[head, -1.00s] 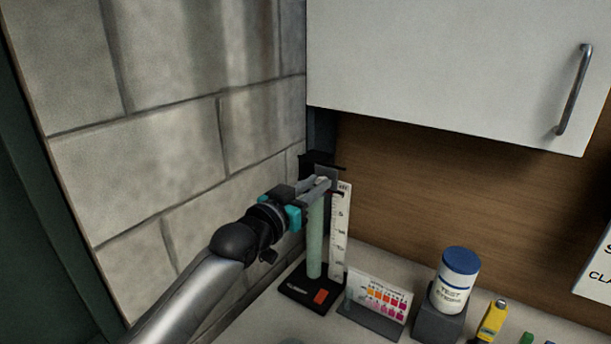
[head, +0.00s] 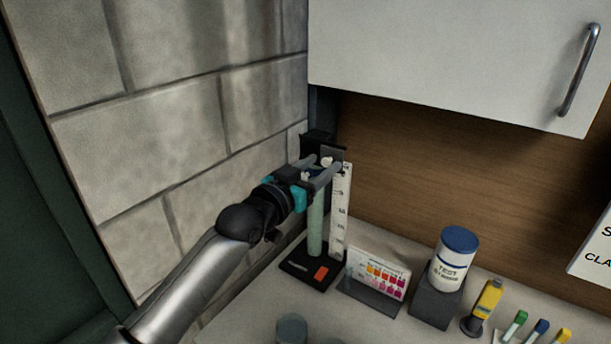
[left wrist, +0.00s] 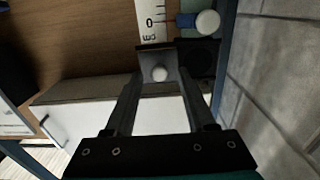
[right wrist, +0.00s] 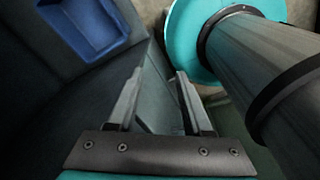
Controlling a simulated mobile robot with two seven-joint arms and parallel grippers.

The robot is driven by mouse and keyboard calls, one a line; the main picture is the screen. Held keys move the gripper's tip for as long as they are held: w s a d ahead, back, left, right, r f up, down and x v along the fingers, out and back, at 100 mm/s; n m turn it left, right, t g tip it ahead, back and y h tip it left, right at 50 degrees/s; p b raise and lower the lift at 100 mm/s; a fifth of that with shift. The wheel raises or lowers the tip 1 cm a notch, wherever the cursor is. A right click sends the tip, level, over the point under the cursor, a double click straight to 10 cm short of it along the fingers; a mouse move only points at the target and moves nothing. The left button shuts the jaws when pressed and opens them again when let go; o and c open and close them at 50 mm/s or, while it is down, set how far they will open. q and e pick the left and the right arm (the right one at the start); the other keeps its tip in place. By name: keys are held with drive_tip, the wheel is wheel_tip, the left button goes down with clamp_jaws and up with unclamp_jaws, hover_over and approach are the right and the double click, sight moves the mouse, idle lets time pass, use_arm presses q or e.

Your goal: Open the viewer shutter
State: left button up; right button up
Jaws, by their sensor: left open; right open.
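The viewer is a black housing (head: 316,140) at the top of a stand in the corner by the block wall. A dark shutter plate (head: 338,152) with a small white knob (head: 327,161) shows on it. My left gripper (head: 325,168) is at the knob with its fingers spread. In the left wrist view the white knob (left wrist: 160,74) lies between the two open fingertips, with the dark plate (left wrist: 150,58) behind it. I cannot tell whether the fingers touch it. My right gripper (right wrist: 158,80) is open and empty, away from the viewer.
A pale green tube (head: 315,225) and white scale (head: 340,210) stand below the viewer on a black base (head: 297,266). A white cabinet (head: 450,55) hangs above.

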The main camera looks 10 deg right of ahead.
use_arm(q)
drive_tip(key=v, duration=1.5)
drive_tip(key=shift+b, duration=0.3)
